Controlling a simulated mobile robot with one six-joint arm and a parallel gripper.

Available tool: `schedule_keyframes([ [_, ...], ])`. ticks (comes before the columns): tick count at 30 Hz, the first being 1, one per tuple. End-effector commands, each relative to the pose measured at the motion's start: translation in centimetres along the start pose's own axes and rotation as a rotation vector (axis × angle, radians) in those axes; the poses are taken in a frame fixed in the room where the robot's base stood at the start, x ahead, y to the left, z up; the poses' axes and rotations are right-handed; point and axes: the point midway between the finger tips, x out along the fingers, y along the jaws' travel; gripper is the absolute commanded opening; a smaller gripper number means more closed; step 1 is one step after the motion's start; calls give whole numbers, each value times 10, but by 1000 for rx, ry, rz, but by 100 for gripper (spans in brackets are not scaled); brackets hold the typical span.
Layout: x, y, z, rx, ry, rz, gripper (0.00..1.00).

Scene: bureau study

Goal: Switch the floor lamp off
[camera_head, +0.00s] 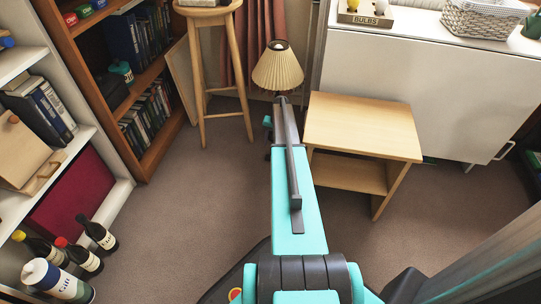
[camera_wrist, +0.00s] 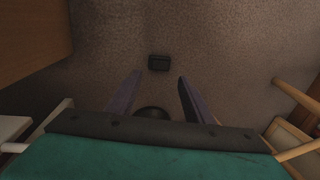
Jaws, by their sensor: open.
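The floor lamp (camera_head: 278,68) stands beyond my arm in the head view, with a cream pleated shade and a dark top. My arm hides most of its lower part, and I cannot tell whether it is lit. In the wrist view my gripper (camera_wrist: 157,88) points down at the carpet, its two fingers apart with nothing between them. A small black box (camera_wrist: 158,63), perhaps a foot switch, lies on the carpet just past the fingertips. A dark rounded shape (camera_wrist: 152,113), perhaps the lamp's base, shows between the fingers, partly hidden by the gripper body.
A wooden side table (camera_head: 362,125) stands right of my arm, before a white cabinet (camera_head: 415,90). A wooden stool (camera_head: 208,18) stands left of the lamp, beside a bookcase (camera_head: 150,105). Bottles (camera_head: 97,234) stand at the lower left. Carpet (camera_head: 185,200) left of my arm is clear.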

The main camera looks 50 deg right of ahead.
Motion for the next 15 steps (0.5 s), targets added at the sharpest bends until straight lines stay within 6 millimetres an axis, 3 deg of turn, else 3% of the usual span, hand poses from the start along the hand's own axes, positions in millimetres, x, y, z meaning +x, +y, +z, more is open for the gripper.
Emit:
schedule_keyframes([
  [3,22,0,0,0,-1,0,47],
  [15,72,0,0,0,0,0,47],
])
